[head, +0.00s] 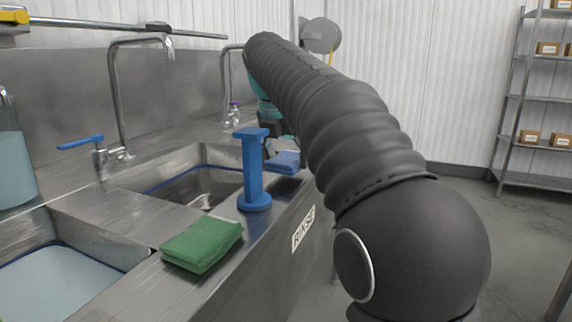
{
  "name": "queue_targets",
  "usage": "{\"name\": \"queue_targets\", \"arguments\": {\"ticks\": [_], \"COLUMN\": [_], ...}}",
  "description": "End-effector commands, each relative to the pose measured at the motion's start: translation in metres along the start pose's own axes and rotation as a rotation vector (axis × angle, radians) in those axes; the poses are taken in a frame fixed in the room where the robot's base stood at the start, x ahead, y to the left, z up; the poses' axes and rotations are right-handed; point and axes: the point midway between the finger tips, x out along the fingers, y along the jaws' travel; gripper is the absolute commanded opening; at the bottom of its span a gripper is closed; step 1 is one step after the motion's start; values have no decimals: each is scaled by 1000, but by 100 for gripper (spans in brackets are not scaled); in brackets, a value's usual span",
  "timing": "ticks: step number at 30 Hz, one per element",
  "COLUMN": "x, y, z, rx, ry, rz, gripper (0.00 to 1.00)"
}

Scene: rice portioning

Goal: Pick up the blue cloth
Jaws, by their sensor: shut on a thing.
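The blue cloth (287,158) is a folded pad at the sink counter's front edge, just behind and right of a blue post. My gripper (277,148) is at the cloth, shut on it, with its fingers mostly hidden behind the blue post and my dark arm. I cannot tell whether the cloth is clear of the counter.
A blue post with a round base (255,202) stands on the steel counter. A folded green cloth (203,246) lies nearer. Sink basins (190,187), a tap (115,90) and a blue lever (80,143) are at left. Shelves (540,97) stand far right.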

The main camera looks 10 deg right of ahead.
Motion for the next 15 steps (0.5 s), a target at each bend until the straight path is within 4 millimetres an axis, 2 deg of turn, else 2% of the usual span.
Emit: {"name": "queue_targets", "arguments": {"ticks": [4,9,15], "x": [-23,-38,-53], "y": [1,-38,-73], "z": [11,38,64], "rx": [2,8,6], "ry": [-3,-3,-2], "rz": [2,-1,0], "gripper": [43,43,43]}}
